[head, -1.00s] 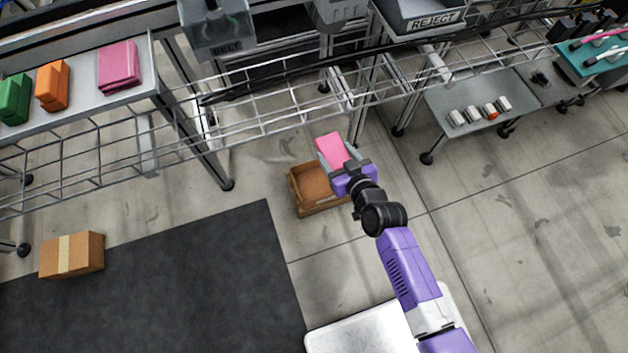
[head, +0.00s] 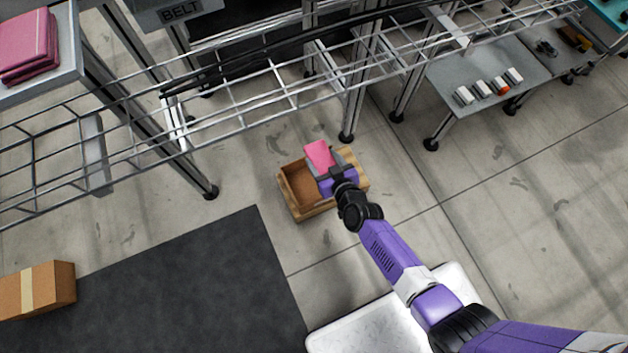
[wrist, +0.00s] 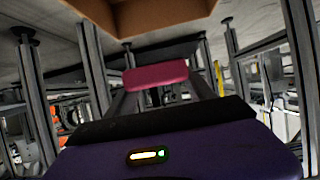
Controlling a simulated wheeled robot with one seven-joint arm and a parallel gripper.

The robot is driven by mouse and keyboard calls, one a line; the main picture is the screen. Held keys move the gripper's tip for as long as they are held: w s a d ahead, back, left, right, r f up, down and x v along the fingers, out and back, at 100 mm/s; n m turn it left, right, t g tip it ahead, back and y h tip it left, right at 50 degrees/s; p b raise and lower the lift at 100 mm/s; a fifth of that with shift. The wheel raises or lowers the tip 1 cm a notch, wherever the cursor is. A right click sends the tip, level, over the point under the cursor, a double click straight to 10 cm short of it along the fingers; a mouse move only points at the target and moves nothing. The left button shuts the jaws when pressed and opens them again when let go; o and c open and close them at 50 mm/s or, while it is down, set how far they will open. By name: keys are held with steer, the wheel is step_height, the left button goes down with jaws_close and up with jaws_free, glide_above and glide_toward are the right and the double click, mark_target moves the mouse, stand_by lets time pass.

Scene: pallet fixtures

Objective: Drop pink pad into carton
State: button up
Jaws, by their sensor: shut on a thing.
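The pink pad (head: 319,155) is held in my gripper (head: 324,169), which is shut on it. In the head view the pad overlaps the open carton (head: 299,205), toward its back right. The carton is brown, open at the top and stands on the floor; its bare inside shows left of the pad. In the wrist view the pad (wrist: 156,76) spans between the two fingers, and a brown carton edge (wrist: 165,14) shows at the top. The pad's exact height over the carton cannot be told.
A wire rack (head: 250,100) and metal legs run behind the carton. A shelf at the upper left holds more pink pads (head: 28,45). A closed cardboard box (head: 38,290) sits at the dark mat's (head: 190,290) left. Floor right of the carton is clear.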

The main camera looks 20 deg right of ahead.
step_height(320, 180, down, 4)
steer(key=b, duration=0.3)
steer(key=shift+f, duration=0.1)
steer(key=o, duration=1.4)
steer(key=shift+p+v, duration=1.75)
steer(key=shift+v, duration=2.2)
